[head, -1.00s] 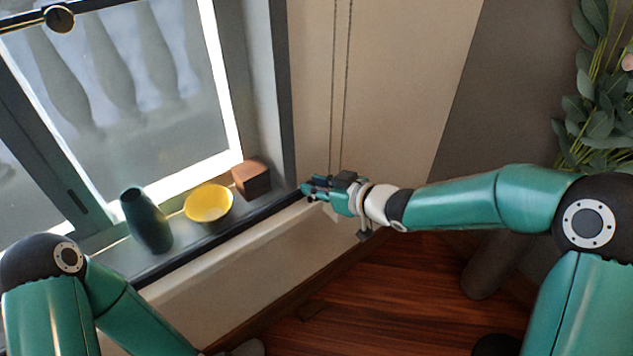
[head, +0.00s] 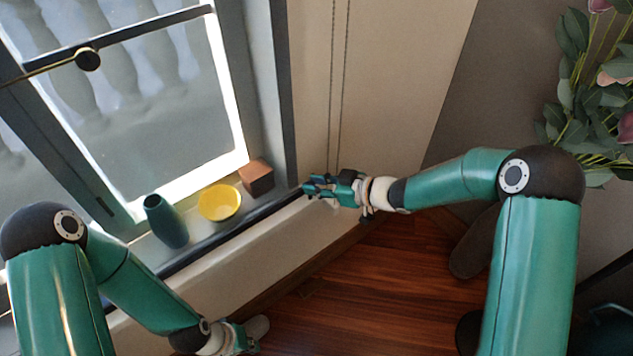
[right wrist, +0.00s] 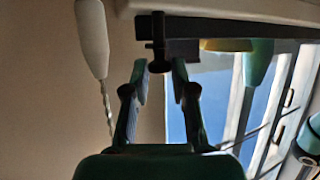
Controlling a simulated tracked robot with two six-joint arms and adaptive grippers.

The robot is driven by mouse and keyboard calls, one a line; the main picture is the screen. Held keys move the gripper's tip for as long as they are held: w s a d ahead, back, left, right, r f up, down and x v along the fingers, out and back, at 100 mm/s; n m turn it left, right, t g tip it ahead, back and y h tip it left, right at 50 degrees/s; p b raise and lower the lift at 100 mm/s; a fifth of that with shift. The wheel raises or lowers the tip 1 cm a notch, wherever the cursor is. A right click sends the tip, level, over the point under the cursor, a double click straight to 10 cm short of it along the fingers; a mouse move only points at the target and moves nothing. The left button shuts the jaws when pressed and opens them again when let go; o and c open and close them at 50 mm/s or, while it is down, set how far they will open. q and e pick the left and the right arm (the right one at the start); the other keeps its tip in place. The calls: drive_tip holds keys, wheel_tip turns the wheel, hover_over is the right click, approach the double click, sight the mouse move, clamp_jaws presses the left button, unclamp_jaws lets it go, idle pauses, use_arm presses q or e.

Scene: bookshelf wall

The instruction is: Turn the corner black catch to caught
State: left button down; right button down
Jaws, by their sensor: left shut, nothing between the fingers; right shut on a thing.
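A small black catch (right wrist: 158,45) sits under the edge of the sill in the right wrist view, with a stem reaching down between my fingertips. My right gripper (right wrist: 160,68) is shut on the catch's lower end. In the head view my right gripper (head: 308,187) is at the right end of the dark sill edge, in the corner, and its fingers hide the catch there. I cannot tell exactly how the catch is turned. My left gripper (head: 250,342) is low near the floor at the bottom of the head view, shut and empty, far from the catch.
On the sill stand a teal vase (head: 166,221), a yellow bowl (head: 219,202) and a brown box (head: 256,177). A window with a dark round knob (head: 88,59) is behind. Thin cords (head: 338,100) hang above my right gripper. Leafy flowers (head: 590,100) are at right.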

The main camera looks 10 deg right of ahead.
drive_tip(key=c, duration=1)
unclamp_jaws()
drive_tip(key=shift+d, duration=0.1)
drive_tip(key=v, duration=1.2)
drive_tip(key=shift+f, duration=0.1)
drive_tip(key=shift+t, duration=0.3)
drive_tip(key=b+x, duration=0.1)
drive_tip(key=x, duration=1.1)
drive_tip(key=shift+s, duration=0.15)
